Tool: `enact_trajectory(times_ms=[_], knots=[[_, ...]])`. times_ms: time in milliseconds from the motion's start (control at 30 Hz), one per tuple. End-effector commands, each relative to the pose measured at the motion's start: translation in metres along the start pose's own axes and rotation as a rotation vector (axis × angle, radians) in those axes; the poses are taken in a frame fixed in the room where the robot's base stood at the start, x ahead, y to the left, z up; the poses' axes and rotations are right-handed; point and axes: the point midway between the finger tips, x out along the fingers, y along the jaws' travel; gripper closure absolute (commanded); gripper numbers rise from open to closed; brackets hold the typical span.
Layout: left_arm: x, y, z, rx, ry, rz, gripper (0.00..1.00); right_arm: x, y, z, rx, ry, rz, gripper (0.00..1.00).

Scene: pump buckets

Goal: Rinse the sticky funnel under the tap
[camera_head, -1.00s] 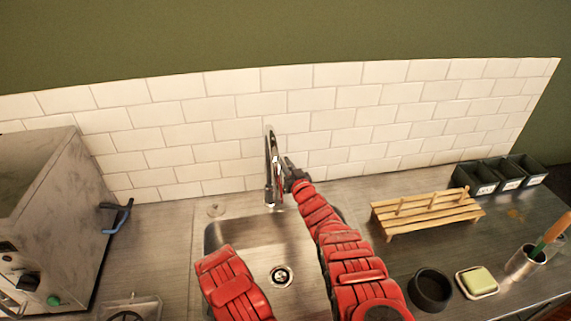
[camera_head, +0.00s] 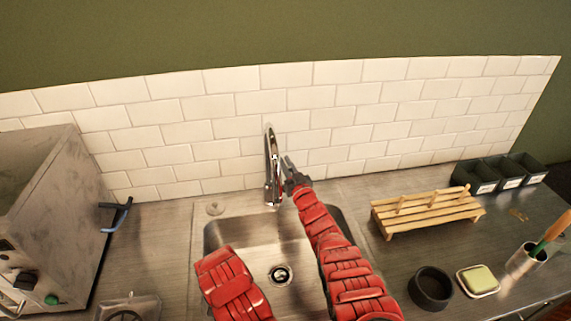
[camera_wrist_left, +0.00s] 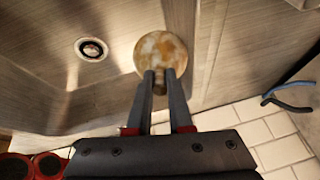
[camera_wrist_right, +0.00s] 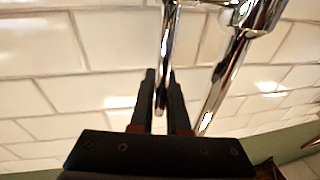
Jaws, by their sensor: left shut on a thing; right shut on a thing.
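The funnel (camera_wrist_left: 162,52) shows in the left wrist view as a round cone, whitish with brown stains. My left gripper (camera_wrist_left: 160,76) is shut on its narrow spout. In the head view, the left gripper and funnel are hidden by my left forearm. The chrome tap (camera_head: 271,165) stands upright behind the sink (camera_head: 225,238), its spout over the basin. My right gripper (camera_head: 289,168) is beside the tap, shut on its thin chrome lever (camera_wrist_right: 160,92), which lies between the fingers in the right wrist view. I cannot tell whether water runs.
The sink drain (camera_head: 280,275) is uncovered. Right of the sink stand a wooden rack (camera_head: 428,212), a black bowl (camera_head: 432,288), a soap dish (camera_head: 478,281) and dark bins (camera_head: 500,172). A grey machine (camera_head: 50,215) and blue-handled tool (camera_head: 118,216) are left.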

Motion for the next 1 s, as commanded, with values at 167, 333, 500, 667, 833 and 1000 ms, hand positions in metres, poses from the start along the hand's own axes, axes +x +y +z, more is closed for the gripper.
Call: enact_trajectory(times_ms=[167, 333, 500, 667, 833, 1000], knots=[[0.0, 0.0, 0.0, 0.0, 0.0, 0.0, 1.0, 0.0, 0.0, -0.001, 0.0, 0.001, 0.0, 0.7], [0.0, 0.0, 0.0, 0.0, 0.0, 0.0, 1.0, 0.0, 0.0, 0.0, 0.0, 0.0, 0.0, 0.56], [0.0, 0.0, 0.0, 0.0, 0.0, 0.0, 1.0, 0.0, 0.0, 0.0, 0.0, 0.0, 0.0, 0.56], [-0.007, -0.001, -0.004, 0.0, 0.0, 0.0, 1.0, -0.004, 0.0, -0.001, 0.002, -0.003, 0.001, 0.56], [-0.025, -0.005, -0.013, 0.0, 0.0, 0.0, 1.0, -0.019, 0.0, -0.004, 0.001, -0.003, 0.002, 0.56], [-0.032, -0.006, -0.016, 0.0, 0.0, 0.0, 1.0, -0.039, 0.0, 0.001, -0.002, -0.001, -0.002, 0.56]])
